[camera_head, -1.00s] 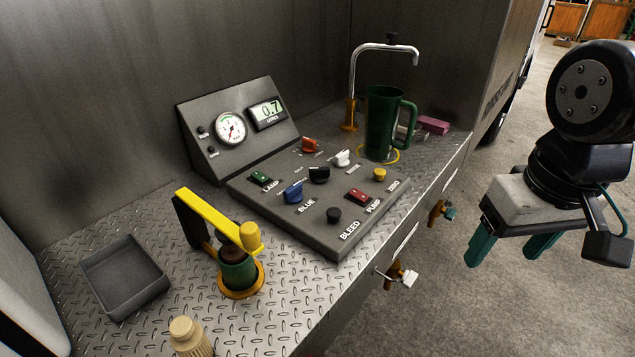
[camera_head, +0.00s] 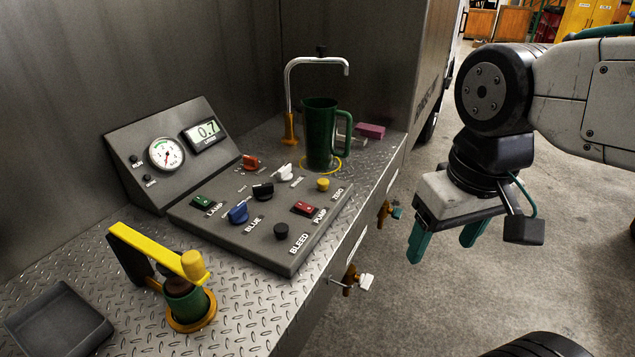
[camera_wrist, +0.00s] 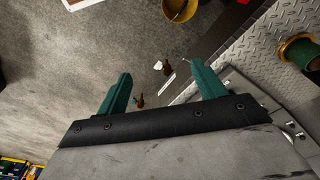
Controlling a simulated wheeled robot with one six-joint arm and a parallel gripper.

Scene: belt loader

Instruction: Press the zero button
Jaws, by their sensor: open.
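The zero button is a round yellow cap (camera_head: 323,184) at the right side of the sloped grey control panel (camera_head: 215,220), beside the printed word ZERO. The green jug (camera_head: 320,135) stands behind it under the bent spout. My gripper (camera_head: 446,242) has two teal fingers apart and empty. It hangs to the right of the bench, over the floor and away from the button. In the wrist view my gripper (camera_wrist: 163,90) also shows its fingers spread with nothing between them. The button is not clearly in the wrist view.
The panel also carries a black bleed button (camera_head: 281,231), a red pump switch (camera_head: 304,208) and several knobs. A display (camera_head: 206,132) reads 0.7. Valve handles (camera_head: 352,280) stick out from the bench front. A yellow-levered press (camera_head: 165,255) stands at left.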

